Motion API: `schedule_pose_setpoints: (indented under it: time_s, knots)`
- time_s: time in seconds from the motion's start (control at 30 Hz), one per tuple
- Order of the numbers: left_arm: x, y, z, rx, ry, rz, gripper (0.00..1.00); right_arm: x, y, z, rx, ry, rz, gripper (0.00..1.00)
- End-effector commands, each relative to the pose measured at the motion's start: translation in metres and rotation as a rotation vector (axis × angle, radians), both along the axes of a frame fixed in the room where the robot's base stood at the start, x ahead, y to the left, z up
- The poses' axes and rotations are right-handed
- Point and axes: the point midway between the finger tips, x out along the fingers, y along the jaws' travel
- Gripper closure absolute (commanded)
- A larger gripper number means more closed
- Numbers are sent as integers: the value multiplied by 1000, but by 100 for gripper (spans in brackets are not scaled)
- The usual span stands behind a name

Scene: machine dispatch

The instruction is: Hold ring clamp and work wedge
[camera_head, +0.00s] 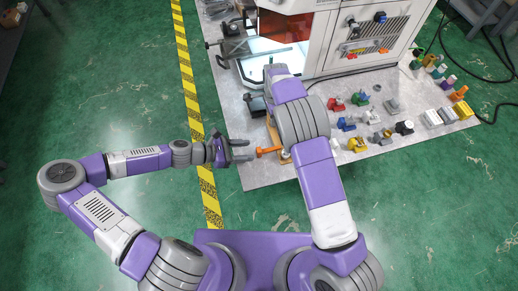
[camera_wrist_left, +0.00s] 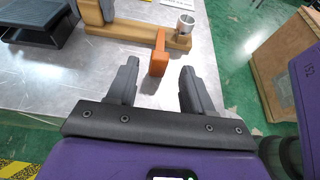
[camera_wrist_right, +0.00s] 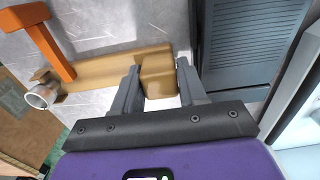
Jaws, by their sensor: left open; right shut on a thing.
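The wooden ring clamp (camera_wrist_right: 110,70) is a tan bar with a raised block and a grey ring-shaped part (camera_wrist_right: 42,93) at one end. My right gripper (camera_wrist_right: 158,72) is shut on the raised block; in the head view my right arm hides this grip. An orange T-shaped piece (camera_wrist_right: 50,48), seemingly the wedge, meets the bar between block and ring. It also shows in the head view (camera_head: 268,151) and end-on in the left wrist view (camera_wrist_left: 159,55). My left gripper (camera_wrist_left: 160,68) is open and empty, its fingertips just short of the orange piece and lined up with it.
A dark slatted stand (camera_wrist_left: 36,22) is close to the clamp. The grey table (camera_head: 257,178) has clear room in front. Several coloured parts (camera_head: 360,143) lie to the right. A white machine (camera_head: 345,50) stands behind. A wooden crate (camera_wrist_left: 283,65) shows at the right.

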Motion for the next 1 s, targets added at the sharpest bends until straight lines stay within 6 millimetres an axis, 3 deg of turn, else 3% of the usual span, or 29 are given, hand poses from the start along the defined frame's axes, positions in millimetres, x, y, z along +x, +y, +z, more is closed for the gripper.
schedule_pose_setpoints:
  time_s: [0.1, 0.3, 0.7, 0.77, 1.0]
  knots:
    - [6, -22, -9, -3, 0, -5, 49, 0, 0, 0, 1, -2, 0, 98]
    - [14, -45, -19, -2, -1, -2, 49, 1, 0, 0, 1, -2, 0, 98]
    - [17, -52, -23, 1, 0, 1, 49, 1, 0, 0, 1, -2, 0, 98]
    - [17, -51, -23, 0, 0, 0, 55, 1, 0, 0, 1, -2, 0, 98]
    - [17, -51, -23, 0, 0, 0, 92, 1, 0, 0, 1, -2, 0, 98]
